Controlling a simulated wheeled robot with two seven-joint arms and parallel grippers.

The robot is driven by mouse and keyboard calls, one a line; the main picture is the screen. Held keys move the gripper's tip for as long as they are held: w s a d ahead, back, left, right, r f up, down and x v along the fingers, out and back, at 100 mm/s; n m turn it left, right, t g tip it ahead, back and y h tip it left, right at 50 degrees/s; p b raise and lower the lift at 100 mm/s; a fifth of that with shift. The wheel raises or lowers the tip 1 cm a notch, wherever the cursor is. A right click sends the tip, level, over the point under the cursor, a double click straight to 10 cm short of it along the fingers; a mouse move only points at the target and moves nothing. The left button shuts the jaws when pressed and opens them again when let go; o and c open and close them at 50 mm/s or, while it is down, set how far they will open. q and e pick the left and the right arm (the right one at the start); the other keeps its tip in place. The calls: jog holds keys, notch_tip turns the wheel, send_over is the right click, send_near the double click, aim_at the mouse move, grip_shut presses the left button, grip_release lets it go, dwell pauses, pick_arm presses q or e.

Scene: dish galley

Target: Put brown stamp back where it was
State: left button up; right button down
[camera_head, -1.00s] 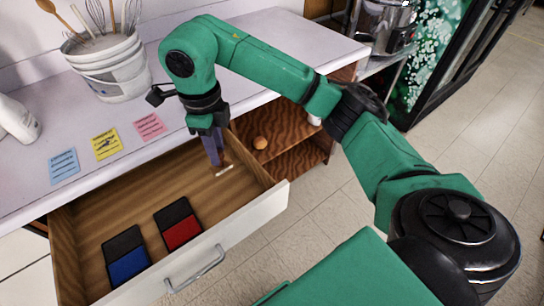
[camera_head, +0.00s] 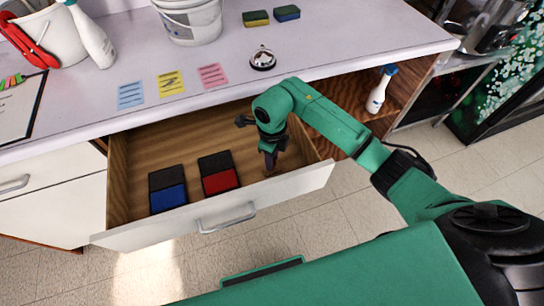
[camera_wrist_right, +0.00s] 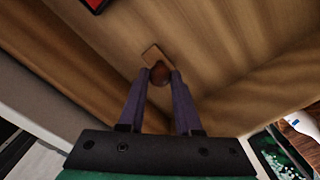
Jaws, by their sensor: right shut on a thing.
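The brown stamp (camera_wrist_right: 160,74) has a round brown knob and a flat light-brown base. In the right wrist view its knob sits between my right fingertips (camera_wrist_right: 160,80), with the base just beyond them. My right gripper (camera_head: 271,160) is shut on the stamp and points down inside the open drawer (camera_head: 285,187), at its right end. In the head view the gripper mostly hides the stamp. From these views I cannot tell whether the base touches the drawer floor. My left gripper is not in view.
A blue-and-black pad (camera_head: 168,190) and a red-and-black pad (camera_head: 218,174) lie in the drawer, left of my gripper. Blue, yellow and pink notes (camera_head: 171,83), a bell (camera_head: 262,59) and a bucket (camera_head: 190,20) are on the counter. The drawer's middle floor is partly clear.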

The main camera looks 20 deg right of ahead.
jog(key=shift+f, duration=0.15)
jog(key=c, duration=0.6)
grip_release()
jog(key=shift+r, duration=0.4)
notch_tip(320, 180, up, 12)
jog(key=b, duration=0.1)
jog(key=shift+f, duration=0.2)
jog(key=shift+s+f, duration=0.1)
